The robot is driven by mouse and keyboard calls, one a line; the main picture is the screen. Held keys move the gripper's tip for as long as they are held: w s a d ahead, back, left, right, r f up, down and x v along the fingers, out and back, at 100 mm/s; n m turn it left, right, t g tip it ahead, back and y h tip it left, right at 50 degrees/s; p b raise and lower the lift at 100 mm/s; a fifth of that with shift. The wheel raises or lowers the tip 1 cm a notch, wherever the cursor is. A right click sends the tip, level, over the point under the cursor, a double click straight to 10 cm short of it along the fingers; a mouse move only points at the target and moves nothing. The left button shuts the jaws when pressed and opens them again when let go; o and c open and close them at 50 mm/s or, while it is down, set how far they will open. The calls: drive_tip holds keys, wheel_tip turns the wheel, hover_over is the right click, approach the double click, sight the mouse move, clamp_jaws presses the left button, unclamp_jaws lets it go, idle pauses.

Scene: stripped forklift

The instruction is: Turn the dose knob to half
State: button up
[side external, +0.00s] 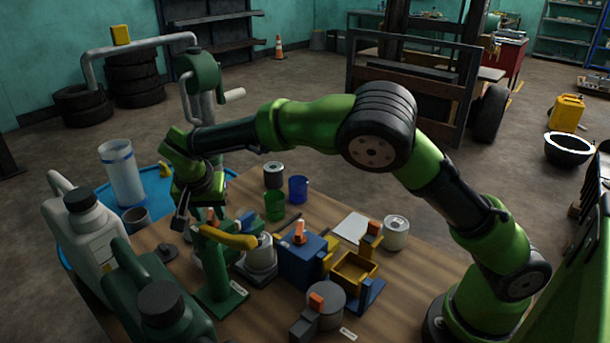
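Several orange-topped controls show in the side external view, and I cannot tell which is the dose knob. One orange piece (299,231) stands on a blue box (302,262) at the middle of the bench. Another orange piece (316,301) is by a grey round part (327,307) at the front. A third orange piece (374,229) stands on a yellow block at the right. My gripper (194,216) points down above the left part of the bench, near a green stand with a yellow lever (228,237), and apart from these orange pieces. Its fingertips are too small and dark to read.
Large white (92,240) and green (160,290) jugs crowd the front left. A blue drum top (152,188) carries a clear cylinder. Green (275,206) and blue (298,189) cups, metal cans and a yellow open box (355,272) stand on the wooden bench (420,265).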

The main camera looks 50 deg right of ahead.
drive_tip(key=v, duration=1.7)
